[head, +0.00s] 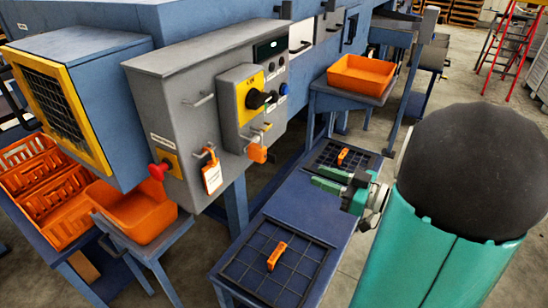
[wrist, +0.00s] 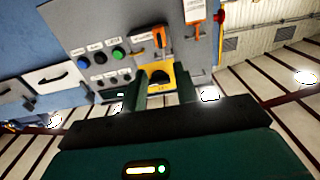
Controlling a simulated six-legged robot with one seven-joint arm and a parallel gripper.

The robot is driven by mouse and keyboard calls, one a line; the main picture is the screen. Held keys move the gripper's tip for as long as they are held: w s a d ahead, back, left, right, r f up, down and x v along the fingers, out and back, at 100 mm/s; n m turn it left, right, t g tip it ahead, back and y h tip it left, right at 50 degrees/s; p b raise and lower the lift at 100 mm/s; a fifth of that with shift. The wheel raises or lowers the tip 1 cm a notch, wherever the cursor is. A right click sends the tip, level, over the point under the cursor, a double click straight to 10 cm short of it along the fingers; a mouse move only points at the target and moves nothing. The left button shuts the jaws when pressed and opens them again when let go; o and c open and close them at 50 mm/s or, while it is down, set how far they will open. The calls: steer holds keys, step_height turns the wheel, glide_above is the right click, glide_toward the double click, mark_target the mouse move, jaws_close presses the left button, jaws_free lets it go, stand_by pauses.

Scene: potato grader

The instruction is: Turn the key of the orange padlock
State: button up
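The orange padlock (head: 258,152) hangs at the lower right of the grey switch box, below the yellow plate with the black rotary switch (head: 258,98). In the wrist view an orange piece (wrist: 160,37), which looks like the padlock, shows beyond the fingers, beside the yellow plate (wrist: 158,76). I cannot make out the key. My gripper (head: 318,177) is right of and lower than the padlock in the head view, apart from it. Its two green fingers also show in the wrist view (wrist: 160,90), spread with an empty gap between them.
A white-and-orange tag (head: 211,177) and a red knob (head: 157,172) sit left of the padlock on the grey cabinet (head: 180,105). A blue table (head: 300,212) with dark grids and orange pieces (head: 276,256) stands below. Orange bins (head: 361,76) flank the machine.

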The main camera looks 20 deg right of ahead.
mark_target(275, 159)
steer(key=x, duration=1.3)
steer(key=shift+w+a, duration=0.1)
steer(key=shift+w, duration=0.05)
steer(key=shift+c, duration=0.4)
jaws_close()
